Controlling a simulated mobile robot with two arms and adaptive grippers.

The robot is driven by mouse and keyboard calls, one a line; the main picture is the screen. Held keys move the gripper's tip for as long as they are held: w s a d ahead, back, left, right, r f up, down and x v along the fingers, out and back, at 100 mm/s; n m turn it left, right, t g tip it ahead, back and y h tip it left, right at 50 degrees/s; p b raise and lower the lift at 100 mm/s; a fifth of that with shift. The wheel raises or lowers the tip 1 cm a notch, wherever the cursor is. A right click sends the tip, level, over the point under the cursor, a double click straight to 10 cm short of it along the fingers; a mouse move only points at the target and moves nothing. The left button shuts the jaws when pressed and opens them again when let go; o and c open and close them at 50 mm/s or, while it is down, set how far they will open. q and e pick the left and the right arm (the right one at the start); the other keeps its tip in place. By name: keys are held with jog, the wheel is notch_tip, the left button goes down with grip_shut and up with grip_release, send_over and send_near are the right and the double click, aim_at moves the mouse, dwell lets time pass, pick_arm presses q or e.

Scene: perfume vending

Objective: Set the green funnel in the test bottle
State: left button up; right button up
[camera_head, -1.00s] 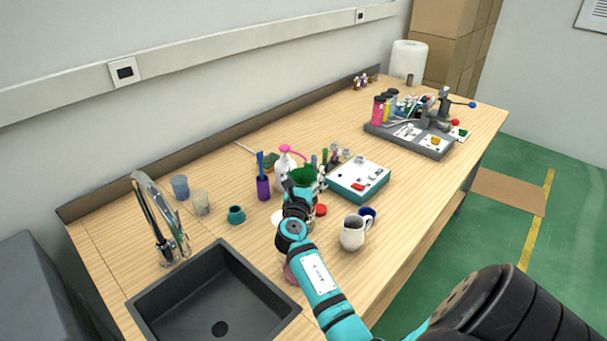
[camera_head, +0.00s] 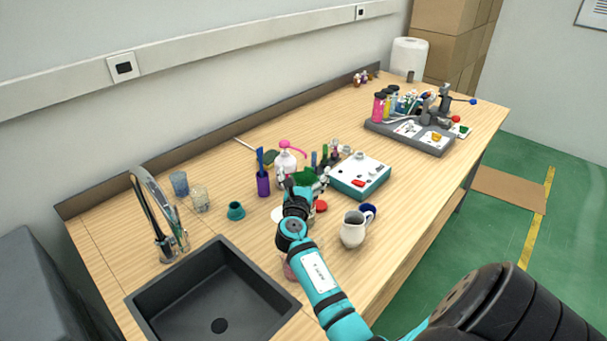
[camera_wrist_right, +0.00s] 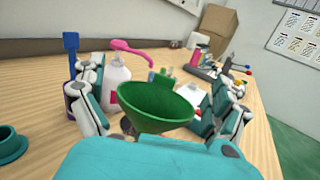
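The green funnel (camera_head: 306,177) stands wide end up near the middle of the table, and shows large in the right wrist view (camera_wrist_right: 155,103). My right gripper (camera_head: 302,181) is around it. Its fingers are spread to either side (camera_wrist_right: 160,105), with visible gaps between them and the funnel rim. The funnel's lower part is hidden behind my gripper. I cannot make out the test bottle, nor tell whether the spout sits in it. My left gripper is not in view.
A white pump bottle with pink top (camera_head: 285,162) and a purple cup with a blue tool (camera_head: 263,184) stand close left. A teal-white box (camera_head: 359,178) is close right. A white mug (camera_head: 353,231) stands in front. The sink (camera_head: 213,297) is front left.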

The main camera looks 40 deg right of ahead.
jog(key=v, duration=1.2)
jog(key=shift+f, duration=0.15)
